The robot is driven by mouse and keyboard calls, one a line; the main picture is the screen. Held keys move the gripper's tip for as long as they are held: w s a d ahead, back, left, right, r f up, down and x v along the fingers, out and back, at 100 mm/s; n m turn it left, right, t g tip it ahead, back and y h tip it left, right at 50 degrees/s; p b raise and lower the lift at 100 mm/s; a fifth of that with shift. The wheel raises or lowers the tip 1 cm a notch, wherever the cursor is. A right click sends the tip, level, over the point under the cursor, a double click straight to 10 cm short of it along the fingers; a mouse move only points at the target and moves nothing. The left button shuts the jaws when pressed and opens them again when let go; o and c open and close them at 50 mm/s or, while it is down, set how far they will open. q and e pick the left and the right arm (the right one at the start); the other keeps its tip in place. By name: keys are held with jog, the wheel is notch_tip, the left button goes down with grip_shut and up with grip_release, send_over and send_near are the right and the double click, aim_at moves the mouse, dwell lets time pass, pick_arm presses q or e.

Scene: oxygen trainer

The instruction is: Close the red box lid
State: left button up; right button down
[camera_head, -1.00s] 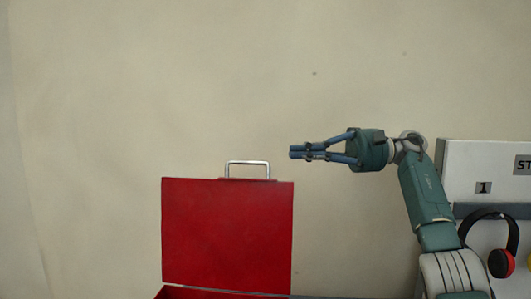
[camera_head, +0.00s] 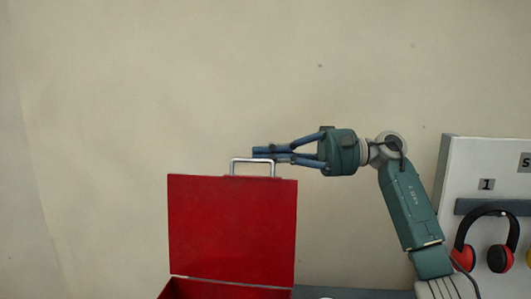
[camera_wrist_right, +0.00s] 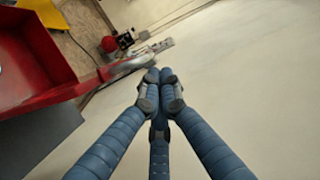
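The red box lid (camera_head: 233,230) stands upright and open in the head view, with a metal handle (camera_head: 233,166) on its top edge. The box body (camera_head: 215,291) shows only in part at the bottom of the picture. My right gripper (camera_head: 258,153) is shut and empty, its fingers pointing left at the level of the handle's top. Whether it touches the handle or is behind it, I cannot tell. In the right wrist view the fingertips (camera_wrist_right: 161,75) are together, and part of the red box (camera_wrist_right: 35,60) shows at the left. My left gripper is not in view.
A grey surface (camera_head: 350,293) runs behind the box. The wall above is clear.

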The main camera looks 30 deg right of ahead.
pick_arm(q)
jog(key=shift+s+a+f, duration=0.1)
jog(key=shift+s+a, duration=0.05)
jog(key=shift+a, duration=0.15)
